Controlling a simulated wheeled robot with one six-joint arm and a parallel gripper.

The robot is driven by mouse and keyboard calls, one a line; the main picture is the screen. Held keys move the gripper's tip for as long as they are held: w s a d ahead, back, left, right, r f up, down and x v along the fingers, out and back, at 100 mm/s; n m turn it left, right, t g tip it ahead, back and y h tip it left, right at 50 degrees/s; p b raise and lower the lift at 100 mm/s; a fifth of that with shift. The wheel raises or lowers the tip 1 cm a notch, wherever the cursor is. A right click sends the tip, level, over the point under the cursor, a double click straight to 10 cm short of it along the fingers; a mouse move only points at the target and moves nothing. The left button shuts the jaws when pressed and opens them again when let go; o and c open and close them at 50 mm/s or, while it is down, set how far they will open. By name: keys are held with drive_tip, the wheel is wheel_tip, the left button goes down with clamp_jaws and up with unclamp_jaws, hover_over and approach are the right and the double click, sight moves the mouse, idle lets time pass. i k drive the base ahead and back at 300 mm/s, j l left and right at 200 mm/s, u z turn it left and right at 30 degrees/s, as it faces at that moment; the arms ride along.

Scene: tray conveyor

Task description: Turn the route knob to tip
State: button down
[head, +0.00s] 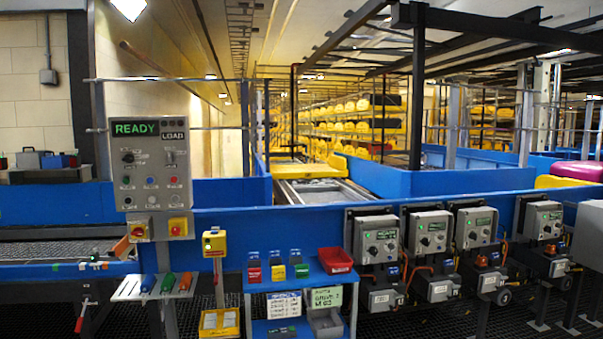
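A grey control panel (151,165) stands upright at the left. Its left display (135,128) reads READY in green, and a smaller display (173,135) beside it reads LOAD. A black rotary knob (128,157) sits below READY, and another switch (170,157) sits below LOAD. Their labels are too small to read, so I cannot tell which is the route knob or where it points. Rows of coloured buttons (150,181) are below. My gripper is not in view.
A yellow post box (214,243) and a blue cart (262,277) stand to the right. Several grey control boxes (377,238) line the blue wall.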

sight(129, 158)
drive_tip(key=u, duration=1.1)
